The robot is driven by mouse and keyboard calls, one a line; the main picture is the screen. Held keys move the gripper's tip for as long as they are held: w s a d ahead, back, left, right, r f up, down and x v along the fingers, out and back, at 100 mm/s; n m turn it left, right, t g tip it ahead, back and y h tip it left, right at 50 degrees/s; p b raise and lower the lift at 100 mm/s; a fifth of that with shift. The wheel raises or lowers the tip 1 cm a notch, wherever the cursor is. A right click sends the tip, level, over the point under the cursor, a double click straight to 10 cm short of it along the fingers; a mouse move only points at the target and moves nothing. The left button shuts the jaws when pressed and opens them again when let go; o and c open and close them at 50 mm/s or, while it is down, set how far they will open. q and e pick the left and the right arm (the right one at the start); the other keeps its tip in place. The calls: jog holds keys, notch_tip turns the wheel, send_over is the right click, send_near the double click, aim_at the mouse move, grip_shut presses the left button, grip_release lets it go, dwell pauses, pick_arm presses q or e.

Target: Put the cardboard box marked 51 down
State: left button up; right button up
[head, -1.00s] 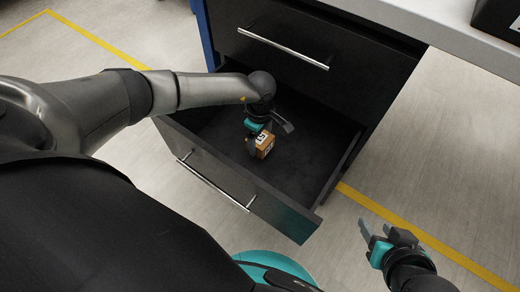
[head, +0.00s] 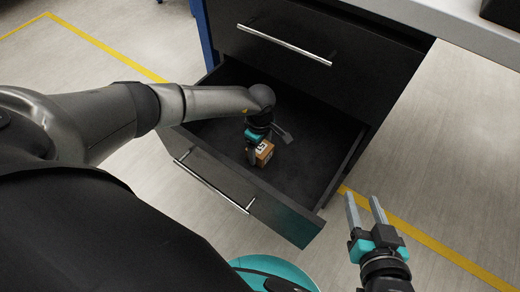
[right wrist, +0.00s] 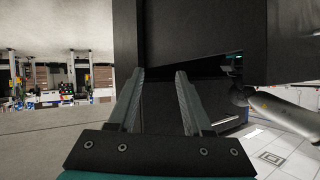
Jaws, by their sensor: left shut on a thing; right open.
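The small brown cardboard box (head: 266,153) with a white label is inside the open black drawer (head: 213,180) in the head view. The mark on its label is too small to read surely. My left gripper (head: 262,146) reaches down into the drawer and is shut on the box, partly covering it. I cannot tell whether the box touches the drawer floor. My right gripper (head: 366,208) is open and empty, outside the drawer to the right. Its two fingers also show apart in the right wrist view (right wrist: 160,76).
A closed drawer (head: 300,70) with a silver handle is above the open one, under a light worktop (head: 460,32). The open drawer's floor is bare around the box. Yellow lines (head: 425,238) mark the grey floor.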

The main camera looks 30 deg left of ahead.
pick_arm(q)
jog(key=shift+f, duration=0.2)
jog(key=o, duration=1.3)
jog(key=shift+r, duration=0.15)
